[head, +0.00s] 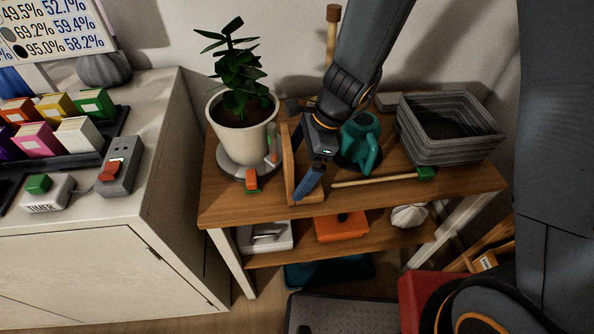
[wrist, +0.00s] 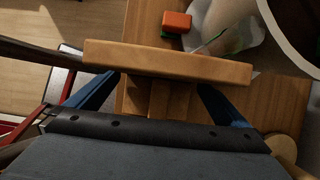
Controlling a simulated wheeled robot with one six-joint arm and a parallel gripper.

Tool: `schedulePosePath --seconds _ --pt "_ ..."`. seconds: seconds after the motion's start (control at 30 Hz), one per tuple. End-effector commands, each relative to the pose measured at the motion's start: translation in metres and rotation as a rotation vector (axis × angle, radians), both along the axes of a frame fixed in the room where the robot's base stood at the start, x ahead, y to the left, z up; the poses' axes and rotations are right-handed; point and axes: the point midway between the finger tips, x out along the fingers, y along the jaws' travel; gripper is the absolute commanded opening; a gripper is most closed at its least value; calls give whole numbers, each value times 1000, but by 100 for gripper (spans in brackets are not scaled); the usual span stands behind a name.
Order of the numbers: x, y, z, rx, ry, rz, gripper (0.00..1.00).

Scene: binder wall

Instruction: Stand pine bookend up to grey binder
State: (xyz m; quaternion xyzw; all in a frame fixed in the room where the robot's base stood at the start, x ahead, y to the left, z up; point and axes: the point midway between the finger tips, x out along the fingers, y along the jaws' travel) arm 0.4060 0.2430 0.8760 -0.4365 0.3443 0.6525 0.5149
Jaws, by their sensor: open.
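The pine bookend (head: 288,162) stands on the wooden shelf top, its thin panel upright just right of the potted plant. In the wrist view its pale wooden panel (wrist: 168,62) runs across the picture. My gripper (head: 309,184) is low over the shelf, close against the bookend's right side. In the wrist view the blue fingers of my gripper (wrist: 155,92) are spread wide, with narrower wood between them. Their tips are partly hidden by the panel; I cannot tell whether they touch it. I cannot make out a grey binder in either view.
The potted plant (head: 242,125) stands left of the bookend, with a small orange block (head: 251,179) in front. A teal watering can (head: 360,142), a thin stick (head: 375,182) and a grey basket (head: 449,130) are to the right. The shelf's front left is clear.

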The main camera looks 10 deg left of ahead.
Motion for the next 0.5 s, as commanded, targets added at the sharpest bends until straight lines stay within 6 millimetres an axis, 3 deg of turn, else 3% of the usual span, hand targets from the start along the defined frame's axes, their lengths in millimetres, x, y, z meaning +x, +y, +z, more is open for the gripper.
schedulePosePath --seconds 0.07,0.3,0.5 --pt "0 0 0 0 0 0 93" --pt "0 0 0 0 0 0 53" --pt "0 0 1 1 0 0 51"
